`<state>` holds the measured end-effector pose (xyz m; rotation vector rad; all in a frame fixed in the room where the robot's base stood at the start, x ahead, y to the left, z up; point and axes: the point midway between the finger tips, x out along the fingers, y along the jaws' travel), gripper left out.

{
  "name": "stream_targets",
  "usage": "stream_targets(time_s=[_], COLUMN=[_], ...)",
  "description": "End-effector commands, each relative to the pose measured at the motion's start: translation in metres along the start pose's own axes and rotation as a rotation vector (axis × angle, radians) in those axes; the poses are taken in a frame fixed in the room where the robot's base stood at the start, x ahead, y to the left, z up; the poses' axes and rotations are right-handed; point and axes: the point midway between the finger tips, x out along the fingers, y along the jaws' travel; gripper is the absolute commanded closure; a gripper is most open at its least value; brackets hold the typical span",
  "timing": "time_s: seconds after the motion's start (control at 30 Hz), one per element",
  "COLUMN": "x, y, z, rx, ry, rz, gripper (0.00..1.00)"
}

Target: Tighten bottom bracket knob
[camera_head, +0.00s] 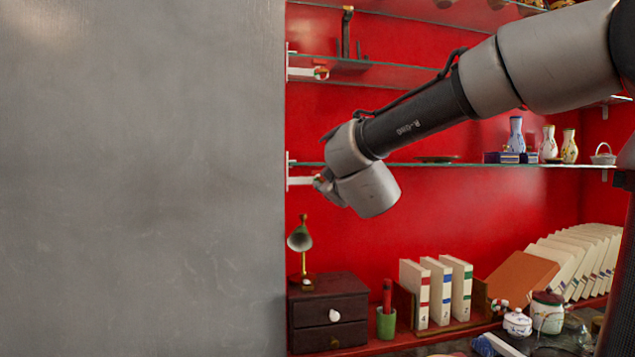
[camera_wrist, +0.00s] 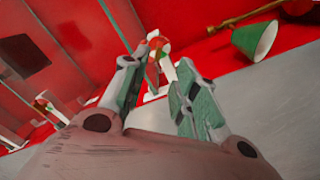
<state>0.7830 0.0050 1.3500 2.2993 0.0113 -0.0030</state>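The lower shelf bracket (camera_head: 299,181) is white and juts from the left end of the middle glass shelf in the head view. In the wrist view its knob (camera_wrist: 158,47), with red and green parts, shows just beyond and between my fingertips. My gripper (camera_head: 325,181) is at this bracket in the head view, partly hidden by my wrist. In the wrist view my gripper (camera_wrist: 159,68) has its two fingers apart, with a gap around the knob's line. I cannot tell whether either finger touches the knob.
Another white bracket with a coloured knob (camera_head: 320,73) sits on the shelf above. A grey wall (camera_head: 140,180) stands close on the left. A green lamp (camera_head: 300,238) on a dark drawer box (camera_head: 328,312) stands below. Vases (camera_head: 516,134) stand on the shelf to the right.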

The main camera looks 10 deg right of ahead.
Motion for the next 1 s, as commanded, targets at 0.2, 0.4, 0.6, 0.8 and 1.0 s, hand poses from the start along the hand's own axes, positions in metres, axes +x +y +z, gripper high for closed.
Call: stream_targets(time_s=[0.2,0.4,0.6,0.8,1.0], x=[0.009,0.042,0.070,0.078,0.078], y=[0.002,0.002,0.003,0.003,0.003], z=[0.001,0.001,0.001,0.001,0.001], rx=[-0.080,-0.079,-0.077,-0.077,-0.077], ry=[-0.005,-0.004,-0.002,-0.001,-0.001], rz=[0.010,0.010,0.009,0.009,0.009], gripper=[0.71,0.71,0.71,0.71,0.74])
